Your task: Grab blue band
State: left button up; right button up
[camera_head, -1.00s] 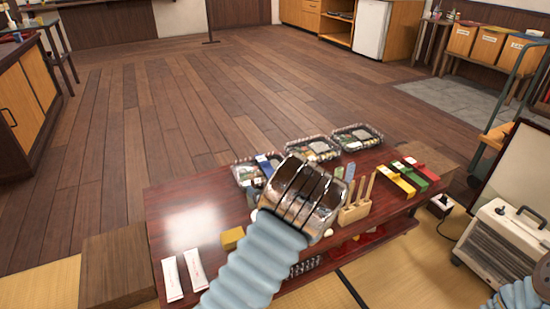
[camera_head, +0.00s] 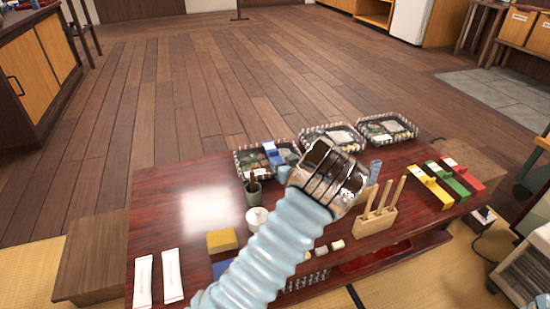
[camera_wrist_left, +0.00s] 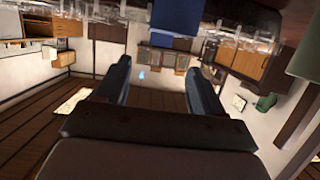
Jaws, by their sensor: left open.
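The blue band (camera_head: 272,153) lies across the clear lunch box (camera_head: 243,169) at the left of the back row on the low table. In the left wrist view, which looks upside down, a blue block-like surface, most likely the band (camera_wrist_left: 178,20), shows at the top centre, beyond the fingertips. My left gripper (camera_head: 318,172) is just right of that box in the head view, its fingers mostly hidden by the wrist. In the left wrist view the two fingers (camera_wrist_left: 158,66) stand apart with nothing between them. My right gripper is out of view.
Two more lunch boxes (camera_head: 331,138) (camera_head: 388,128) stand to the right. A wooden holder with upright sticks (camera_head: 375,222), a small potted plant (camera_head: 253,192), a white cup (camera_head: 257,217) and a yellow block (camera_head: 221,241) stand nearby. The left part of the table (camera_head: 165,210) is mostly bare.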

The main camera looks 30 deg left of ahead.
aim_at(274, 152)
pick_arm(q)
jog(key=b+x, duration=0.1)
jog(key=x, duration=0.7)
jog(key=shift+a, duration=0.1)
jog(key=c, duration=1.1)
